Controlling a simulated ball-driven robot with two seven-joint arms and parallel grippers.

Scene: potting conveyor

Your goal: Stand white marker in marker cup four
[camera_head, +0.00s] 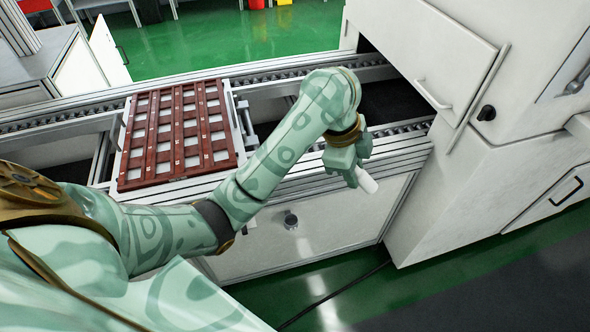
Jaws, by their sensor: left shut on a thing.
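The white marker (367,181) is a short white cylinder held in my left gripper (353,172). The gripper is shut on it, and the marker sticks out tilted down and to the right. Both are seen near the front edge of the conveyor, right of the red-brown tray; the exact height is hard to tell. The fingers hide part of the marker. I cannot pick out a marker cup in this view. My right gripper is not in view.
A red-brown tray (186,129) with rows of square openings sits on the conveyor at left. A large white cabinet (432,60) stands at right, with a handled panel. A round knob (291,220) is on the conveyor's front. Green floor (240,44) lies behind.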

